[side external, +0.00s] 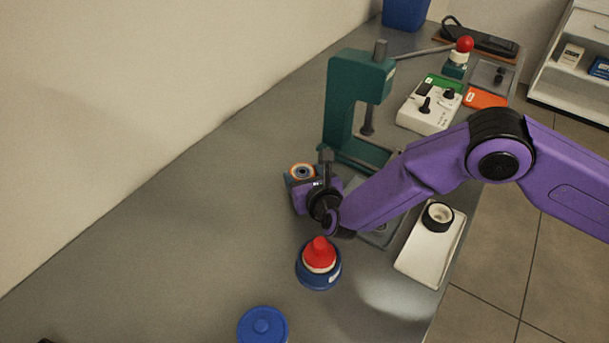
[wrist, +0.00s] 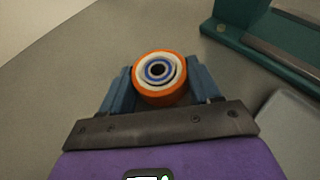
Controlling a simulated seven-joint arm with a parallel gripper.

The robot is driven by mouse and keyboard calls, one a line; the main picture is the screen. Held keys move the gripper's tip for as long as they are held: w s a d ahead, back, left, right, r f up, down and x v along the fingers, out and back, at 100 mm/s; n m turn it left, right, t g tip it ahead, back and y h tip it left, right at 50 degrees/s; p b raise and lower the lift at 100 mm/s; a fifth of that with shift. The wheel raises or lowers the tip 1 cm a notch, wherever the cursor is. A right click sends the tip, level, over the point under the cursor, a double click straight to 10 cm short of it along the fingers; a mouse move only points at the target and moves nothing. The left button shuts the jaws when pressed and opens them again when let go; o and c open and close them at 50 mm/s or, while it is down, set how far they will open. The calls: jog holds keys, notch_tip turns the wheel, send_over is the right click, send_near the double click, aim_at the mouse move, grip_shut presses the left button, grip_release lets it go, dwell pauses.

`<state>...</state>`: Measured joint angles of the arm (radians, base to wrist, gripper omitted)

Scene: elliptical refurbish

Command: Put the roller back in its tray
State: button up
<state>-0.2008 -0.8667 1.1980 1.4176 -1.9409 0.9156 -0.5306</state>
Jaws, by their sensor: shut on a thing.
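The roller (wrist: 160,76) has an orange rim, a white face and a blue ring around a dark centre. My gripper (wrist: 162,90) is shut on it, with one blue finger on each side. In the side view my gripper (side external: 301,178) holds the roller (side external: 302,170) left of the green press, its round face turned up. A grey tray (side external: 378,238) lies partly hidden under my arm, to the right of the gripper. I cannot tell which tray is the roller's.
The green press (side external: 345,95) stands just behind the gripper. A red-topped piece in a blue base (side external: 319,265) and a blue round lid (side external: 262,325) are in front. A white control box (side external: 428,108) is at the back right. The bench's left side is clear.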

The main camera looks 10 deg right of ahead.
jog(key=o, duration=1.1)
jog(key=shift+r, duration=0.1)
jog(key=v, duration=0.4)
jog(key=shift+s+r, duration=0.15)
jog(key=shift+s, duration=0.25)
notch_tip(320, 180, up, 7)
jog(key=shift+s+d, duration=0.1)
